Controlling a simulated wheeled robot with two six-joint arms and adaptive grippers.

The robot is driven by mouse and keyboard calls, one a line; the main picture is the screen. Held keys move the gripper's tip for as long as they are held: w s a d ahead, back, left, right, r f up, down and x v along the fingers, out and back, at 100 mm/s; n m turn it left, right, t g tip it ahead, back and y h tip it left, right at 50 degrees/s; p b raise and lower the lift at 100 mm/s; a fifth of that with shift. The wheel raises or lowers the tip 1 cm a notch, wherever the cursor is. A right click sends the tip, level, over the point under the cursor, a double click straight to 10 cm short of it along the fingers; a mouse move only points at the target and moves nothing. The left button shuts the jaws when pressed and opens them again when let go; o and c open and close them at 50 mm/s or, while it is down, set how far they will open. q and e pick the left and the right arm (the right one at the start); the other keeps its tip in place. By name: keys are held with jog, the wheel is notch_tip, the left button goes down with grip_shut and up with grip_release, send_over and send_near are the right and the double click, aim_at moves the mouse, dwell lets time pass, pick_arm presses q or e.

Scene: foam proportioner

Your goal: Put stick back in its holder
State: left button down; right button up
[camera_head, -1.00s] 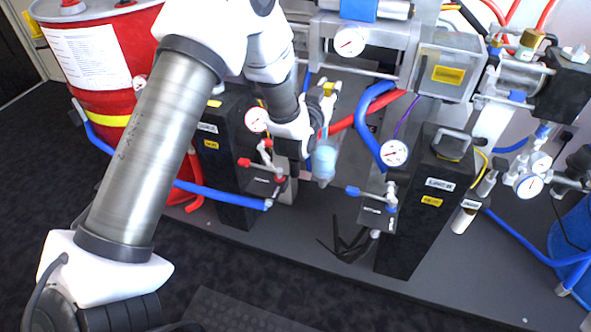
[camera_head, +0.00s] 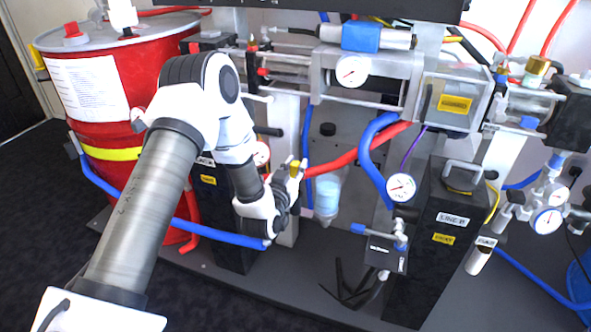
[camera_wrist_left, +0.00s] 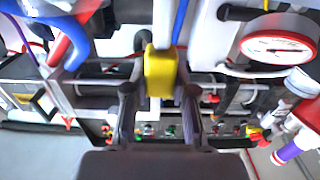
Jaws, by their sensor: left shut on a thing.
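My left gripper (camera_head: 292,176) is in front of the machine, left of the clear light-blue cup. In the left wrist view, the gripper (camera_wrist_left: 160,95) is shut on a small yellow piece (camera_wrist_left: 160,72), seemingly an end of the stick. The yellow piece also shows at the fingertips in the head view (camera_head: 294,168). The rest of the stick cannot be made out. I cannot surely identify the holder. My right gripper is not in view.
A red drum (camera_head: 105,95) stands at the left. The light-blue cup (camera_head: 327,193) hangs close to the right of the gripper. A black LINE B box (camera_head: 440,235), gauges (camera_head: 400,187) and blue and red hoses (camera_head: 368,140) crowd the right.

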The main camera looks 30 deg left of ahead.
pick_arm(q)
jog(key=shift+r, duration=0.15)
jog(key=shift+f, duration=0.3)
jog(key=c, duration=1)
grip_release()
jog(key=shift+o, duration=0.2)
jog(key=shift+r, duration=0.15)
